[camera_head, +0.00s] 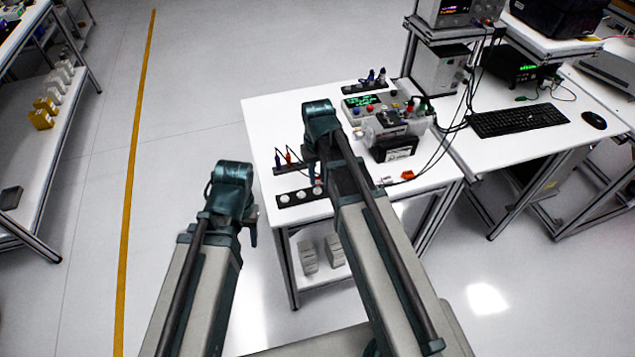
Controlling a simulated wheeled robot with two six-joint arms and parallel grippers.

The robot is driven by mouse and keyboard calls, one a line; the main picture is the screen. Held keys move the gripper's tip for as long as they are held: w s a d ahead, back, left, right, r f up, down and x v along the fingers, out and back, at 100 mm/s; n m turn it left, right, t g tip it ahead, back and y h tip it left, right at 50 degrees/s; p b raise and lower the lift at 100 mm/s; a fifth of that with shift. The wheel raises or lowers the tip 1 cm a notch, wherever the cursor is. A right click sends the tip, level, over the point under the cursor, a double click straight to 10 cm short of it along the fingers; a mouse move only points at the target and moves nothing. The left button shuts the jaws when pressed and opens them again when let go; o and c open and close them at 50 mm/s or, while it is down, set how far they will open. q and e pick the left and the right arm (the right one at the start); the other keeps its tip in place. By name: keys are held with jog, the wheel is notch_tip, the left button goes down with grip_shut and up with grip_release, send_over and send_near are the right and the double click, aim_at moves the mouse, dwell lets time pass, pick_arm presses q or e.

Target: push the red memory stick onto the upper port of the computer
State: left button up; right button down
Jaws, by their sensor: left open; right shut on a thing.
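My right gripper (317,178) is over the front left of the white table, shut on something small. A small red patch at its fingertips looks like the red memory stick (318,183); the wrist and arm hide most of it. My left gripper (252,236) is open, left of the table's front left corner, over the floor. Its fingers are mostly hidden behind its wrist. A white computer-like box (439,70) stands under a shelf at the back right. I cannot tell its ports, or whether this is the computer meant.
Cables hang at the right. The table's back left is clear.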

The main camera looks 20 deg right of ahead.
jog(key=shift+r+p, duration=1.75)
jog(key=shift+r, duration=0.2)
